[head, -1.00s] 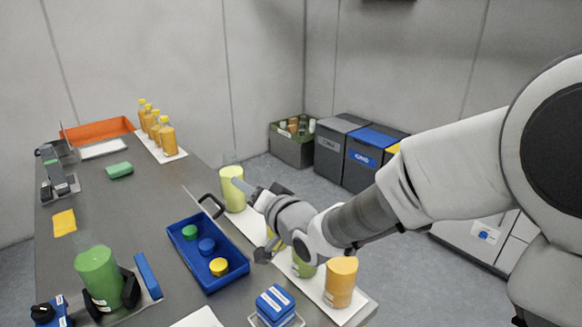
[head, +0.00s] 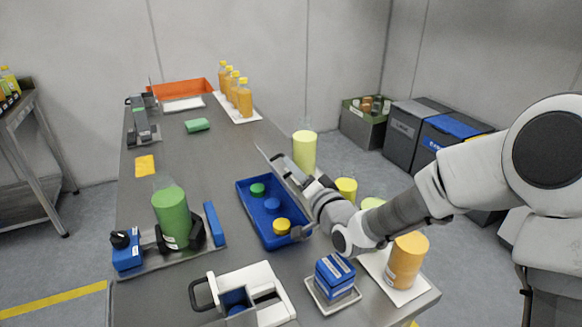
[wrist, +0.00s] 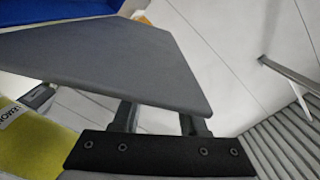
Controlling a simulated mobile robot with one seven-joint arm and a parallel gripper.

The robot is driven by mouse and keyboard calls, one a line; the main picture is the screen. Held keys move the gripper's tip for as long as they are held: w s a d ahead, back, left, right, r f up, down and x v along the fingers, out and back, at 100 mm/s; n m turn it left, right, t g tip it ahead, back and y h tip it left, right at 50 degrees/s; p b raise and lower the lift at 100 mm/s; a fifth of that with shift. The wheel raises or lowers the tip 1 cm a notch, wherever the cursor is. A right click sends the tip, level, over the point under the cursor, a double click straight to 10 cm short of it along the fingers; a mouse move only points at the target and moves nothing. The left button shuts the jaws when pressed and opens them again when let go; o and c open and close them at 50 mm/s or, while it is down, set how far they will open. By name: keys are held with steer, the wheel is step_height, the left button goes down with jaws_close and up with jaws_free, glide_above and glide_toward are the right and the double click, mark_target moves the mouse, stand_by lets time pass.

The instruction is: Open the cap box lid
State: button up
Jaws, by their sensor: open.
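The cap box (head: 245,205) is an open-topped blue tray on the grey bench, with a green cap (head: 257,189), a blue cap (head: 272,204) and a yellow cap (head: 281,226) inside. Its lid (head: 272,160), a thin grey panel, stands raised and tilted along the box's right side. My gripper (head: 308,208) is open beside the lid, on its right. In the wrist view the lid (wrist: 110,60) spreads in front of my open fingers (wrist: 160,122) and hides their tips. I cannot tell whether they touch it. A blue part, likely the box (wrist: 65,8), shows at the top.
A pale yellow-green cylinder (head: 304,152) stands just beyond my gripper, an orange one (head: 407,260) on the near right. A blue block (head: 335,277) and a white machine (head: 265,280) with a black handle sit at the front.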

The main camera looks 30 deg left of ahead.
steer(key=shift+x, duration=1.35)
jaws_close()
steer(key=shift+d, duration=0.1)
stand_by(0.4)
